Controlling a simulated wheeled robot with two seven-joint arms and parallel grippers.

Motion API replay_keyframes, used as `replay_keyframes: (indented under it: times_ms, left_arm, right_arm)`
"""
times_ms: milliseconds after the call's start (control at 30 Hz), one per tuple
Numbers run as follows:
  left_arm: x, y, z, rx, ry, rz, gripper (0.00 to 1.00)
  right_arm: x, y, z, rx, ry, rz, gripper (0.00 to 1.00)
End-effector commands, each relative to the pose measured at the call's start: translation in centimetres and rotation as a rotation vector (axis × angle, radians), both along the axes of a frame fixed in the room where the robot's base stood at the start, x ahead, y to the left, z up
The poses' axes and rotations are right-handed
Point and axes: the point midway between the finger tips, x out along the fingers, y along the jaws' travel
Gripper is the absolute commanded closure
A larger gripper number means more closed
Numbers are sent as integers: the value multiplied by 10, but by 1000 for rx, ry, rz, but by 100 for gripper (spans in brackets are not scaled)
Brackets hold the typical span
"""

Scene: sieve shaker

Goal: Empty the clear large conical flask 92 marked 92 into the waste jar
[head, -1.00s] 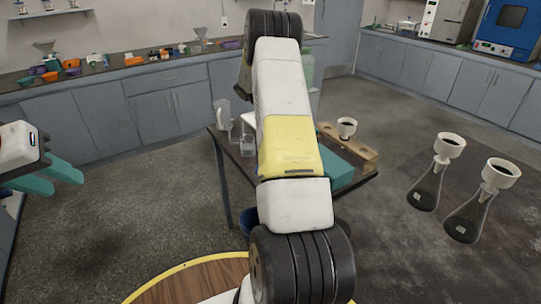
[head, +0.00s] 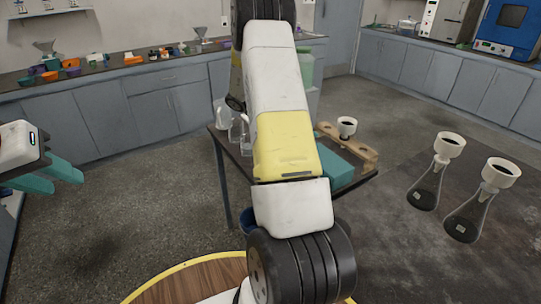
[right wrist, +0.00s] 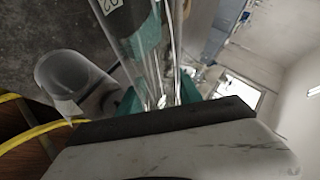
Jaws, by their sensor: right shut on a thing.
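My right gripper (right wrist: 160,98) has teal fingers closed around a clear glass vessel (right wrist: 146,62). A white label with dark digits, partly cut off and consistent with 92, shows on the glass at the top of the right wrist view. The rest of the flask and its contents are hard to make out. In the head view my own right arm hides the right gripper. My left gripper (head: 55,179) is open and empty at the left, away from the table. I cannot tell for sure which vessel is the waste jar; a pale green container (head: 306,66) stands behind my arm.
Two flasks with white funnels (head: 449,145) (head: 501,172) stand at the right. A clear cylindrical vessel (right wrist: 75,82) is near my right gripper.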

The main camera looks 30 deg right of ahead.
Motion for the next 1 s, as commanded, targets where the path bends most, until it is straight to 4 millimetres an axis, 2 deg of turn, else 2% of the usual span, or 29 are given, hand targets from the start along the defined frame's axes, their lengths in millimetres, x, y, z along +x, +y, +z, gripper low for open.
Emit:
replay_keyframes:
  times_ms: [667,1000]
  left_arm:
    - [0,0,0,0,0,0,64]
    - [0,0,0,0,0,0,64]
  right_arm:
    - [2,-2,3,-62,-67,1,100]
    - [3,-2,-4,-95,-100,1,100]
